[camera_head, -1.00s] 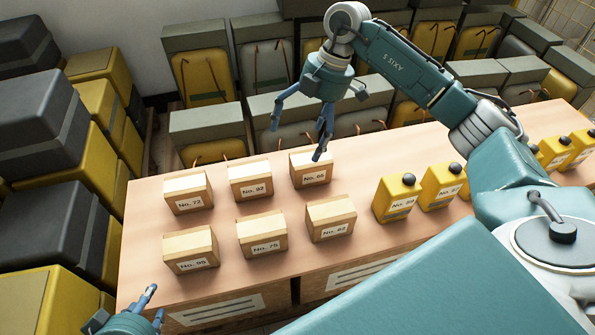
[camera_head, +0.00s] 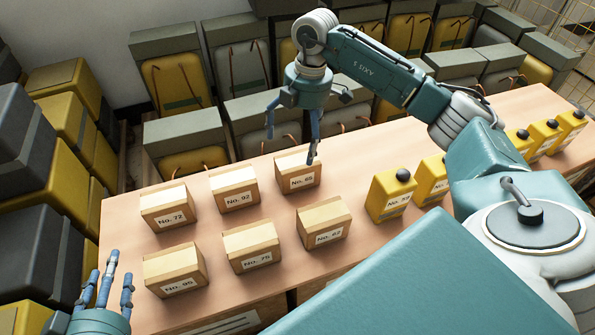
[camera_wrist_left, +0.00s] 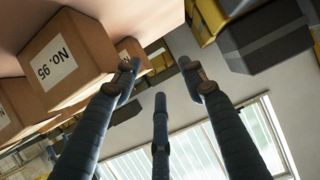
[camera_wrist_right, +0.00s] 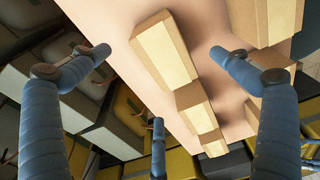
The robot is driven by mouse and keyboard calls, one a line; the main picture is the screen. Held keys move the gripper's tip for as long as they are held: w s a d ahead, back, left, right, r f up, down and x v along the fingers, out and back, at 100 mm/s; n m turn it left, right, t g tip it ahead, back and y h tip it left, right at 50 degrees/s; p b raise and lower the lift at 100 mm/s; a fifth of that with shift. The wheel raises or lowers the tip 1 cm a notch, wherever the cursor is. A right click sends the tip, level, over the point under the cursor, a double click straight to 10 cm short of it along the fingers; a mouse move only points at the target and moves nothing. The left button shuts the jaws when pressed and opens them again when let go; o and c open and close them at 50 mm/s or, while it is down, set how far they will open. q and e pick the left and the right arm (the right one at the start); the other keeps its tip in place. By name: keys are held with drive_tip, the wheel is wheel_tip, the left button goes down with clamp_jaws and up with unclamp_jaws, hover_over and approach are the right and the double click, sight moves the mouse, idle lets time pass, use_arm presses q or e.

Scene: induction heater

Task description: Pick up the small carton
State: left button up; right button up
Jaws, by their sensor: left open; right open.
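Several small cartons stand in two rows on the table. The back row has No. 72 (camera_head: 168,207), No. 92 (camera_head: 234,188) and No. 65 (camera_head: 298,171). The front row has No. 95 (camera_head: 175,269), No. 75 (camera_head: 251,246) and No. 62 (camera_head: 324,223). My right gripper (camera_head: 293,150) is open and empty, above and behind carton No. 65. In the right wrist view, a carton (camera_wrist_right: 165,50) lies between its spread fingers. My left gripper (camera_head: 106,285) is open at the table's front left corner, left of carton No. 95, which shows in the left wrist view (camera_wrist_left: 62,62).
Yellow containers with black caps (camera_head: 389,195) stand in a row right of the cartons on the wooden table (camera_head: 130,235). Yellow and grey cases (camera_head: 180,75) are stacked behind and left of the table. My right arm crosses above the table's right part.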

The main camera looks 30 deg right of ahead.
sight(296, 155)
drive_tip(key=f, duration=0.1)
drive_tip(key=f+b, duration=0.1)
drive_tip(key=f, duration=0.2)
drive_tip(key=shift+w+a+f+b, duration=0.15)
drive_tip(key=shift+a+f+b, duration=0.1)
drive_tip(key=shift+b, duration=0.15)
drive_tip(key=shift+f, duration=0.2)
use_arm(q)
drive_tip(key=w+d+r+t+h, duration=0.1)
drive_tip(key=w+d+r+t, duration=0.1)
drive_tip(key=r, duration=0.8)
drive_tip(key=w+t, duration=0.1)
drive_tip(key=t, duration=0.1)
drive_tip(key=shift+t+h, duration=0.3)
drive_tip(key=shift+t, duration=0.1)
use_arm(e)
drive_tip(key=c, duration=2.1)
use_arm(q)
drive_tip(key=shift+r, duration=0.1)
use_arm(e)
drive_tip(key=shift+o, duration=0.2)
drive_tip(key=shift+r, duration=0.1)
